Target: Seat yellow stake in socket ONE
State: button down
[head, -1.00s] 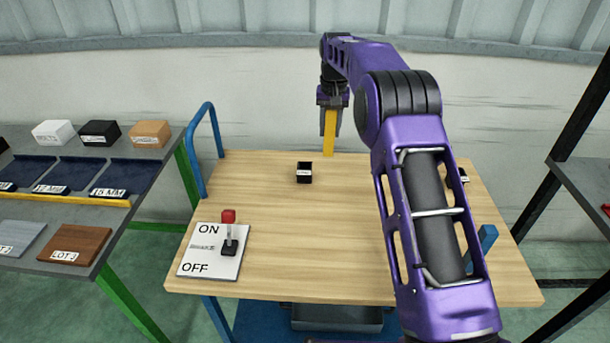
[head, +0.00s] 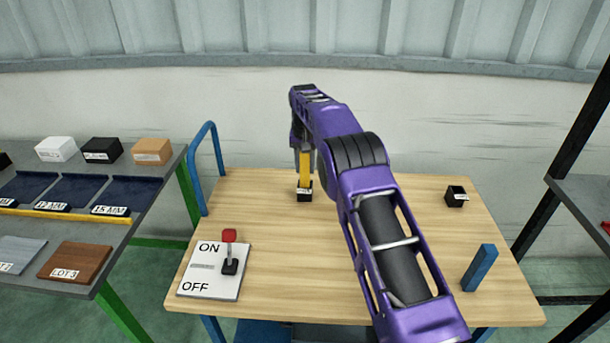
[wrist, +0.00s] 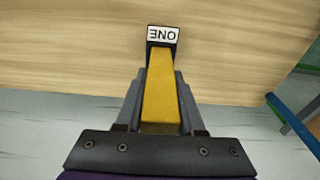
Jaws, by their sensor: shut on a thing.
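My gripper (head: 304,158) is shut on the yellow stake (head: 305,172), which points down, roughly upright. The black socket (head: 304,195) stands on the table directly below it. In the wrist view the yellow stake (wrist: 161,85) lies between the jaws of my gripper (wrist: 161,100), and its far end overlaps the socket (wrist: 150,46) just beside the white label reading ONE. The stake's lower end meets the socket's top in both views. I cannot tell whether it is inside the opening or just above it.
A second black socket (head: 456,197) and a blue stake (head: 479,267) are at the right of the wooden table (head: 270,270). A red-knobbed lever (head: 230,252) on an ON/OFF plate is at the front left. A blue rail (head: 208,150) rises at the left edge. Shelves flank both sides.

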aim_at(305, 174)
jog(key=shift+f, duration=1.5)
jog(key=shift+f, duration=0.1)
jog(key=c, duration=0.5)
grip_release()
jog(key=shift+f, duration=0.1)
